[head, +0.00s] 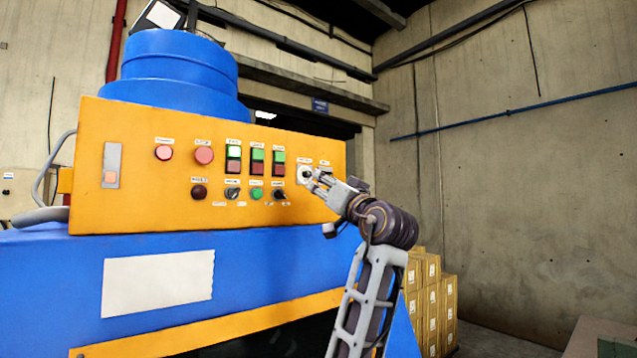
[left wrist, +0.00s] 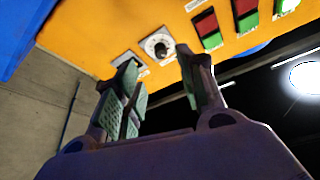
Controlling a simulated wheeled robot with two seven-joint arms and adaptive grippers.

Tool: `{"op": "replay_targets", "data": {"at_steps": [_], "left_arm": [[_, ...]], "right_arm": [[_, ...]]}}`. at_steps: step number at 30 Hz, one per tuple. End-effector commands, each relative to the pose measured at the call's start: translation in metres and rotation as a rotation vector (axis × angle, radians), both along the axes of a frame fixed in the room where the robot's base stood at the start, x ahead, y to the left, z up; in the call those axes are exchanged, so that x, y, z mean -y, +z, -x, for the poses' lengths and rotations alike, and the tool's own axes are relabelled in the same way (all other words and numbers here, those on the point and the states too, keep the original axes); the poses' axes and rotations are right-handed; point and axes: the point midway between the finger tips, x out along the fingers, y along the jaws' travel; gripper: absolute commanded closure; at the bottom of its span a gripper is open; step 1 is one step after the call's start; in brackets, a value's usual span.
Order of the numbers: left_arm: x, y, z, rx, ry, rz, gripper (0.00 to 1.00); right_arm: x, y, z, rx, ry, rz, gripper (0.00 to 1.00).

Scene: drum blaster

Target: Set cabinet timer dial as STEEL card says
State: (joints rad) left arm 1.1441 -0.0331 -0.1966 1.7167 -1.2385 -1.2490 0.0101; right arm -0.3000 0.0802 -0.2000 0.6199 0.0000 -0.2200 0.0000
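The timer dial, a round white-faced dial with a dark knob (head: 305,174), sits at the right end of the yellow cabinet panel (head: 120,205). It also shows in the left wrist view (left wrist: 158,46), beyond my fingertips. My left gripper (head: 316,182) is in front of the panel's right end, close to the dial. In the left wrist view (left wrist: 160,65) its two fingers stand apart, with the dial showing in the gap; I cannot tell whether they touch it. The dial's markings are too small to read. No card with readable STEEL writing shows. My right gripper is not in view.
Several buttons and switches, such as a red button (head: 204,155) and a green-red switch (head: 257,161), sit left of the dial. A blank-looking white plate (head: 158,283) is on the blue machine front. Cardboard boxes (head: 432,300) are stacked at right, by the concrete wall.

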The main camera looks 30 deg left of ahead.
Motion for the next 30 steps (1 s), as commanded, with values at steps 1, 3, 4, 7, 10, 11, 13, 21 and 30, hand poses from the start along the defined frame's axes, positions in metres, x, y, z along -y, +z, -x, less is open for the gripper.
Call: {"op": "replay_targets", "data": {"at_steps": [1, 3, 4, 7, 10, 11, 13, 21, 30], "left_arm": [[0.007, -0.003, 0.004, 0.0, -0.002, 0.0, 0.6], [0.014, -0.007, 0.008, -0.001, -0.002, 0.0, 0.6], [0.017, -0.008, 0.01, -0.001, -0.002, 0.0, 0.6], [0.025, -0.011, 0.014, 0.0, -0.001, -0.001, 0.6], [0.03, -0.013, 0.017, -0.001, -0.001, 0.0, 0.6], [0.031, -0.014, 0.018, 0.0, -0.001, 0.0, 0.6], [0.032, -0.015, 0.019, 0.0, -0.001, 0.0, 0.6], [0.033, -0.015, 0.02, 0.0, 0.0, 0.0, 0.6], [0.033, -0.015, 0.019, 0.0, 0.0, 0.0, 0.6]], "right_arm": [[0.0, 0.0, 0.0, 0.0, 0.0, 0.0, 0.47], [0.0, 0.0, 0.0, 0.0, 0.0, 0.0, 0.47], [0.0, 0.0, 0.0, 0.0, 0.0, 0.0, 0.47], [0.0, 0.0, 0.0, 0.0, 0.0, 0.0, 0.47], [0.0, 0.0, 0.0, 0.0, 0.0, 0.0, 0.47], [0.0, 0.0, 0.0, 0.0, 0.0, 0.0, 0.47], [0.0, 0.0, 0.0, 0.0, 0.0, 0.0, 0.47], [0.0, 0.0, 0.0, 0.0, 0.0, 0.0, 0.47], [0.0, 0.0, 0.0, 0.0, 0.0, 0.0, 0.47]]}}
